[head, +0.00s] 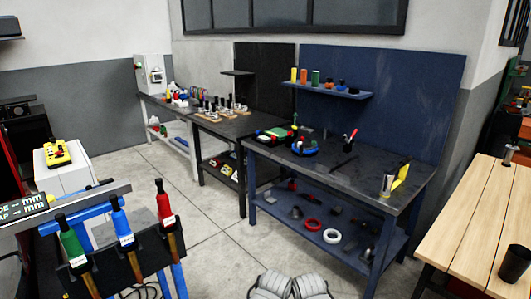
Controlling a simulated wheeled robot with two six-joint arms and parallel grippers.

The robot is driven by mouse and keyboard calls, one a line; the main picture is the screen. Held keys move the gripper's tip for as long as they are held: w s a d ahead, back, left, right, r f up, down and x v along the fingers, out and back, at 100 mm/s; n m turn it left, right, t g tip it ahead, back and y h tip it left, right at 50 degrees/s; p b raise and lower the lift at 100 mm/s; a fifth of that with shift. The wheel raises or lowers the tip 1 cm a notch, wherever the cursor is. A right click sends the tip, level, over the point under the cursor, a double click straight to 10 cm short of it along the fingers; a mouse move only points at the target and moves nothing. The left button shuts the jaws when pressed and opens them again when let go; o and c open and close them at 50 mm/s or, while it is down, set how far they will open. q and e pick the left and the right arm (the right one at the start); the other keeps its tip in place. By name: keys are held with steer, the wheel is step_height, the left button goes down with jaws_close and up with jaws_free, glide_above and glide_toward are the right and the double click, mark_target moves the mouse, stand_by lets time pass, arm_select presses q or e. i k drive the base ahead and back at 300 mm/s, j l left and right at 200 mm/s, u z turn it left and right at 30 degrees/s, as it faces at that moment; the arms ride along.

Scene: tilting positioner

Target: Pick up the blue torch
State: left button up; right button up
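The blue torch (120,221) stands upright in a dark holder (105,272) at the lower left. Its blue handle with a white label sticks up above the holder, and part of its lower end is hidden. It sits between a green torch (72,246) on its left and a red torch (164,207) on its right.
Behind the torches are a blue frame (48,226) and a white cabinet (68,178) with a yellow control box (58,153). A blue workbench (385,204) with tools stands across the room. A wooden table (470,230) is at right.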

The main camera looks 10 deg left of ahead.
mark_target(127, 243)
steer(key=u, duration=1.55)
